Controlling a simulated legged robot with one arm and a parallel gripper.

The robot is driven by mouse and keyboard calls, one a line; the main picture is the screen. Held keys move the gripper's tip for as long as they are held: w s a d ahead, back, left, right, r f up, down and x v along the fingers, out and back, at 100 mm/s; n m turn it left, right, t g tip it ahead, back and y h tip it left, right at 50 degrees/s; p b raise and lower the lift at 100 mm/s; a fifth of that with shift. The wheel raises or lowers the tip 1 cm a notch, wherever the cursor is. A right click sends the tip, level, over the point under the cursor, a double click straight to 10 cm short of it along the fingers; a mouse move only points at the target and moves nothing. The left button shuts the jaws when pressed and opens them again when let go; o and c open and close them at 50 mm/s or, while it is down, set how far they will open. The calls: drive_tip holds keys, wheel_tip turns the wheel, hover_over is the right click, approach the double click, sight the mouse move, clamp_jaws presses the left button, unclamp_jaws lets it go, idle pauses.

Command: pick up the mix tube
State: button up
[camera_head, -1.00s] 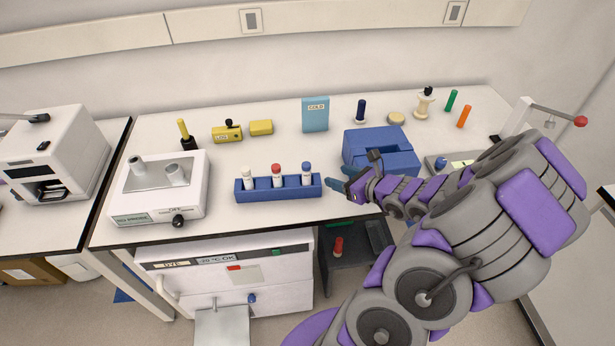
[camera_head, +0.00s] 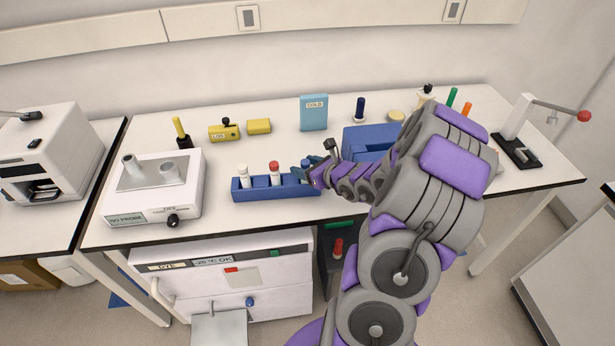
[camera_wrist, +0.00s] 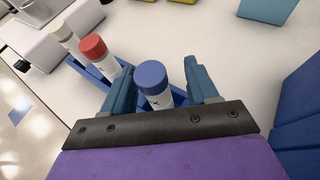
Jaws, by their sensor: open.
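The blue rack (camera_head: 277,192) stands near the table's front edge and holds three tubes. At left is a white-capped tube (camera_head: 243,175), then a red-capped tube (camera_head: 274,172). The blue-capped tube (camera_wrist: 152,80) shows in the wrist view, upright at the near end; in the head view my gripper mostly hides it. My gripper (camera_head: 306,170) is open at the rack's right end. In the wrist view, its two teal fingers (camera_wrist: 160,85) stand on either side of the blue-capped tube, with a gap visible at the right.
A blue block-like device (camera_head: 368,140) stands just right of my gripper. A white probe device (camera_head: 150,190) is left of the rack. Yellow boxes (camera_head: 224,132) and a light-blue box (camera_head: 314,115) stand behind. The table between is clear.

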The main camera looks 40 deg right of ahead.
drive_tip(key=shift+w+a+f, duration=0.25)
drive_tip(key=shift+w+a, duration=0.45)
drive_tip(key=shift+w, duration=0.2)
drive_tip(key=shift+d, duration=0.3)
drive_tip(key=shift+d+f, duration=0.15)
drive_tip(key=shift+d, duration=0.35)
drive_tip(key=c, duration=0.4)
drive_tip(key=shift+a, duration=0.55)
drive_tip(key=c, duration=0.5)
drive_tip(key=shift+a, duration=0.1)
drive_tip(key=shift+c, duration=0.6)
